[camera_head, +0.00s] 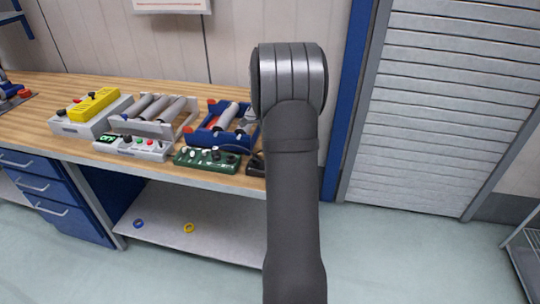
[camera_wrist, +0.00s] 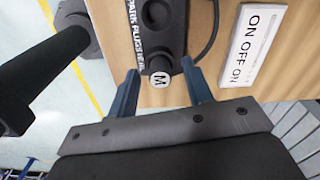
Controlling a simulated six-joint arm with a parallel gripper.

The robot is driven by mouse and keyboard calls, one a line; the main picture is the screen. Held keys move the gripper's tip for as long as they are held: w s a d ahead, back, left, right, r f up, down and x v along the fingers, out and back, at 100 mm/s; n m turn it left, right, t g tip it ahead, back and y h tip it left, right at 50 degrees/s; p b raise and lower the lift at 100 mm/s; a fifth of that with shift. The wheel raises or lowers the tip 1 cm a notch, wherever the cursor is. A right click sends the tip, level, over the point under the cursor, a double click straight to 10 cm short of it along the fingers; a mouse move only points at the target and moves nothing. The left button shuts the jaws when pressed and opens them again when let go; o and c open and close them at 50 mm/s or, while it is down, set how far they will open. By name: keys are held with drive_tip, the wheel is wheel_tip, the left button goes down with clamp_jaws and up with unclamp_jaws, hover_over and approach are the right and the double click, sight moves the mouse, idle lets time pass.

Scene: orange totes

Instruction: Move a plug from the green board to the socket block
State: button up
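The green board (camera_head: 207,160) lies near the front edge of the bench in the head view, with several small knobs or plugs on it. A black block (camera_head: 256,165) is to its right, partly hidden by my arm. The wrist view shows a black block (camera_wrist: 158,28) marked with "PARK PLUGS" lettering, which looks like the socket block. A plug with a white cap marked "M" (camera_wrist: 160,89) is at its near end; how deep it sits cannot be told. My gripper (camera_wrist: 162,76) is open, one finger on each side of this plug, with gaps showing. The head view hides my gripper.
A white "ON OFF ON" label (camera_wrist: 250,45) and a black cable (camera_wrist: 211,35) are right of the block. A grey control box (camera_head: 133,147), roller units (camera_head: 160,108) and a yellow-topped box (camera_head: 78,128) crowd the wooden bench (camera_head: 35,90). The lower shelf holds two rings.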

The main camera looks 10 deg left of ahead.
wheel_tip(320, 180, up, 18)
drive_tip(key=shift+f, duration=0.25)
idle(0.3)
wheel_tip(320, 180, down, 18)
drive_tip(key=shift+r, duration=0.3)
idle(0.5)
